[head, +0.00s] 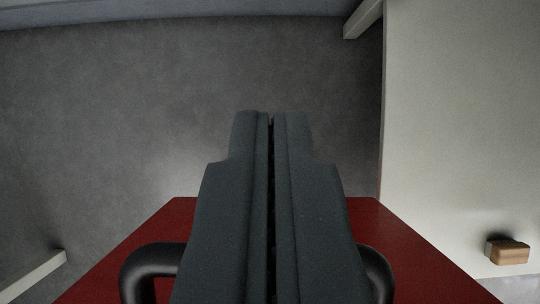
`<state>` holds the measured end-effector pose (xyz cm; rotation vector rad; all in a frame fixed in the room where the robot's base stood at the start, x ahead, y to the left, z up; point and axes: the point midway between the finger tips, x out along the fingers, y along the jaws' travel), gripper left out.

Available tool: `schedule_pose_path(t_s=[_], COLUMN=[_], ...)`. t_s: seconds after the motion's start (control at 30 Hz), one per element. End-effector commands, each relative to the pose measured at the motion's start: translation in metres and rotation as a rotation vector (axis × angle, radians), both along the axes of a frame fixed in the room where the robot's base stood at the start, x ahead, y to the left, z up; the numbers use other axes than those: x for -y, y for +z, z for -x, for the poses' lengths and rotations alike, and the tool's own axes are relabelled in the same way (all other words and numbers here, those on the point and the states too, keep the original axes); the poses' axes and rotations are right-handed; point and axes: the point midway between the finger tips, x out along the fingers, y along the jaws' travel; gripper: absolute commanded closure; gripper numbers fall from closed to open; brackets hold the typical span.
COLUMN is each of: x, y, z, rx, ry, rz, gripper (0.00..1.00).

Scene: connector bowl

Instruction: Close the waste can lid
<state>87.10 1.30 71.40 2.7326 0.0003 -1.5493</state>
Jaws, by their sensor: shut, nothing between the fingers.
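My gripper (271,118) fills the middle of the head view, its two dark fingers pressed together with only a thin seam between them. It holds nothing. The can's body is not seen.
Grey floor (130,110) lies open ahead and to the left. A pale flat surface (450,120) takes up the right side, with a small tan block (510,253) near its lower right. Pale bars stand at the top (363,18) and lower left (35,273).

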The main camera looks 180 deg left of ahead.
Motion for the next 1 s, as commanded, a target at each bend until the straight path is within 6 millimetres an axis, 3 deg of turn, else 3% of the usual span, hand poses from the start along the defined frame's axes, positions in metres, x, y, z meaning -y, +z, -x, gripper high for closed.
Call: schedule_pose_path(t_s=[0.43,0.77,0.8,0.9,1.0], x=[0.001,0.001,0.031,0.011,0.003], y=[-0.004,-0.004,-0.004,-0.004,-0.004], z=[0.025,0.028,0.028,0.028,0.029], rx=[0.003,0.004,0.005,0.005,0.008], ry=[0.0,-0.001,-0.009,-0.002,0.001], rz=[0.0,-0.001,-0.004,0.0,0.0], gripper=[1.0,1.0,1.0,1.0,1.0])
